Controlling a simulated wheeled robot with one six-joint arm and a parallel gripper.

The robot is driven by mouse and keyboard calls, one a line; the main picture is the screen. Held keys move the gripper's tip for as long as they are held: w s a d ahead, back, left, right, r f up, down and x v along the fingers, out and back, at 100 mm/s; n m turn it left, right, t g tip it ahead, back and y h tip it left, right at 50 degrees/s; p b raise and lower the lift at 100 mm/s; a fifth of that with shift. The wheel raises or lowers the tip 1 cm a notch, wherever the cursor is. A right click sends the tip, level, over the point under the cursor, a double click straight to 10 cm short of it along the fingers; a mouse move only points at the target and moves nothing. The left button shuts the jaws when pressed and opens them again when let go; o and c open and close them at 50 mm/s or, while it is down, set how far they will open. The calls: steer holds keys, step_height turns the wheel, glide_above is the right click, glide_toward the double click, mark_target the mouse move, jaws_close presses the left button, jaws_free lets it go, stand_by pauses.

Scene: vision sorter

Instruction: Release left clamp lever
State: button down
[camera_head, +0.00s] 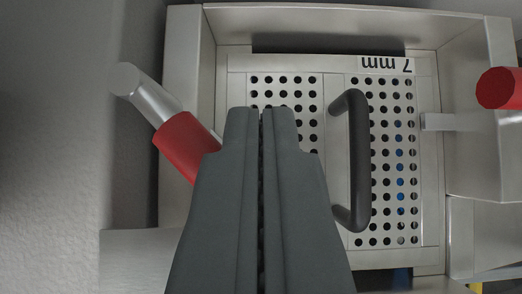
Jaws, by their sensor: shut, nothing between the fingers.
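The left clamp lever (187,143) is a silver rod with a red sleeve at the left side of a metal frame. It slants from upper left to lower right. My gripper (261,112) is shut and empty, its fingertips over the perforated plate, to the right of the lever in the picture. My gripper hides the lower right end of the red sleeve. I cannot tell whether my gripper touches the lever.
A perforated sieve plate (337,82) with a black handle (358,160) and a "7 mm" label (386,64) sits inside the metal frame (188,75). Another red-tipped lever (497,88) is at the right edge. A grey surface lies at the left.

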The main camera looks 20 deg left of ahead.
steer(key=shift+s+a, duration=0.2)
steer(key=shift+s, duration=0.5)
steer(key=v, duration=1.7)
steer(key=shift+r, duration=0.2)
steer(key=shift+s, duration=0.1)
